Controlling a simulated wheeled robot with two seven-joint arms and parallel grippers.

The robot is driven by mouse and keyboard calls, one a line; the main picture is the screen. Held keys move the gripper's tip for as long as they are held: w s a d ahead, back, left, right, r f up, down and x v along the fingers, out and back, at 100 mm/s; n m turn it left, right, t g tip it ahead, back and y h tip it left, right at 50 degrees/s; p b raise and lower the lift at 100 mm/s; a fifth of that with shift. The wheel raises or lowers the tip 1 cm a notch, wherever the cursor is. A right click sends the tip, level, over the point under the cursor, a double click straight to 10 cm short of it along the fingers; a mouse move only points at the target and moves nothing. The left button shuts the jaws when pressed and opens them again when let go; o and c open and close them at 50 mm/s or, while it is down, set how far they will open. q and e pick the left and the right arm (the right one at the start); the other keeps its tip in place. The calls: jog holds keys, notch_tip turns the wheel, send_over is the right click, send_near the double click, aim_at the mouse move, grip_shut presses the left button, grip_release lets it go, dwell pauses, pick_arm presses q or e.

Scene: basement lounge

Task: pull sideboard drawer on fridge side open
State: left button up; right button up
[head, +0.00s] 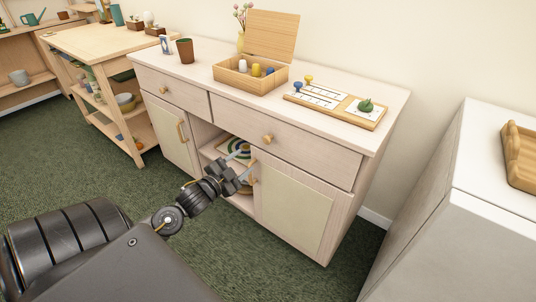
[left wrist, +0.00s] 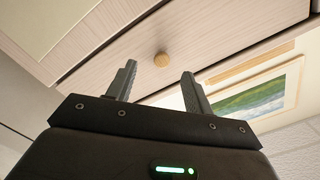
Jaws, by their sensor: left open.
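The sideboard (head: 362,195) has two drawers side by side above its doors. The drawer on the fridge side (head: 315,151) is the right one and looks shut, with a round wooden knob (head: 267,138). My left gripper (head: 249,172) is open and empty, in front of the sideboard, just below that knob. In the left wrist view a round knob (left wrist: 161,60) on a pale wood front shows beyond and between my open fingers (left wrist: 157,88), apart from them. My right gripper is not in view.
The white fridge (head: 425,230) stands right of the sideboard, with a gap of floor between. On top are an open wooden box (head: 240,84), a board (head: 350,113) and a brown cup (head: 185,50). The right door has a handle (head: 253,172) close to my fingers.

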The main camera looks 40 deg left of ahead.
aim_at(265, 141)
pick_arm(q)
jog(key=shift+m+t+h, duration=0.3)
jog(key=w, duration=0.2)
jog(key=w+r, duration=0.1)
jog(key=w, duration=0.1)
jog(key=w+r, duration=0.1)
jog(key=w, duration=0.1)
jog(key=shift+d+b, duration=0.35)
jog(key=shift+b, duration=0.05)
jog(key=w, duration=0.3)
jog(key=shift+w, duration=0.9)
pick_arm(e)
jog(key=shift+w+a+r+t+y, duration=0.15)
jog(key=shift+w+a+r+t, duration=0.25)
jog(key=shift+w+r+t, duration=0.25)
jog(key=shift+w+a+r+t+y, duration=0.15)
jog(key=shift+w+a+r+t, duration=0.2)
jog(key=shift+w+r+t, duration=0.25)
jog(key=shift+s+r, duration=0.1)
pick_arm(q)
jog(key=shift+a, duration=0.15)
grip_shut()
